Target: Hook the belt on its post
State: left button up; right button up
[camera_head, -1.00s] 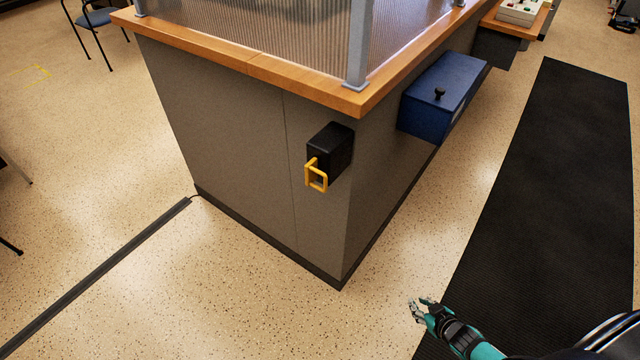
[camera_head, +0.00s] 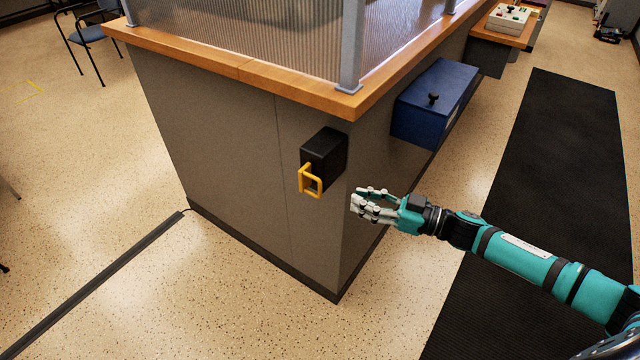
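A black belt housing (camera_head: 325,158) is mounted on the grey counter's side near its corner. A yellow square loop (camera_head: 310,183), the belt's end, sticks out at the housing's front. My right gripper (camera_head: 362,203) is to the right of the loop and a little lower in the picture, apart from it. Its fingers look spread with nothing between them. No post for the belt is visible. My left gripper is not in view.
The grey counter (camera_head: 235,165) has a wooden top (camera_head: 245,68) and a ribbed screen. A blue box (camera_head: 434,102) hangs on its right side. A black mat (camera_head: 545,170) lies at the right. A dark cable strip (camera_head: 105,282) crosses the floor at left.

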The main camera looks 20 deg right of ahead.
aim_at(320, 183)
jog(key=p+x, duration=0.1)
jog(key=x, duration=0.9)
jog(key=shift+w+a, duration=0.1)
jog(key=shift+a, duration=0.1)
grip_shut()
